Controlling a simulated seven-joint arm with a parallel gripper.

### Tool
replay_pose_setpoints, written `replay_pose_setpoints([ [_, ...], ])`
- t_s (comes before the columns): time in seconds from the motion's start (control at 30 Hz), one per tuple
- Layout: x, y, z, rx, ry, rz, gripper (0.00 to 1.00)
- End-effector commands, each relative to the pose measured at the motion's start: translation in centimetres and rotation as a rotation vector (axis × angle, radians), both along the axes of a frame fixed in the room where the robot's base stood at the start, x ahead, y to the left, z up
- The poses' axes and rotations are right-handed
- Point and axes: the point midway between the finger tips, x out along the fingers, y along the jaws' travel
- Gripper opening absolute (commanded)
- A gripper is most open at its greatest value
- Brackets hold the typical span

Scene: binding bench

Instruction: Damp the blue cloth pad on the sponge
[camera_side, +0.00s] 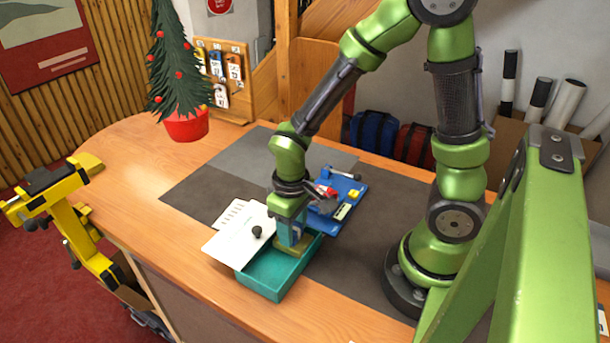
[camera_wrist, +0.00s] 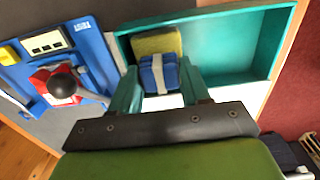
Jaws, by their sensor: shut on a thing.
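My gripper (camera_side: 291,232) points down into the teal tray (camera_side: 262,281) at the front of the bench. In the wrist view its two teal fingers (camera_wrist: 160,84) are shut on the blue cloth pad (camera_wrist: 158,72), which has a pale band across it. The yellow-green sponge (camera_wrist: 156,42) lies in the tray, at its left end in the wrist view. The pad overlaps the sponge's near part there. In the side view the fingers come down at the sponge (camera_side: 304,243) and mostly hide the pad. I cannot tell whether pad and sponge touch.
A blue fixture (camera_side: 341,207) with a red block and black knob (camera_wrist: 62,84) stands close behind the tray. White sheets (camera_side: 238,240) with a black knob (camera_side: 257,231) lie beside the tray. A small tree in a red pot (camera_side: 186,126) is farther back. The tray's other end is empty.

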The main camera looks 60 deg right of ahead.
Motion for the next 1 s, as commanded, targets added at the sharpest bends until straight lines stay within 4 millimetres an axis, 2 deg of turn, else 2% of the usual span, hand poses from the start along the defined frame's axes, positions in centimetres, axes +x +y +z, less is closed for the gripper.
replay_pose_setpoints([
  [0.57,0.0,0.0,0.0,0.000,0.000,0.000,0.22],
  [1.0,0.1,0.0,3.3,0.000,-0.003,-0.001,0.22],
])
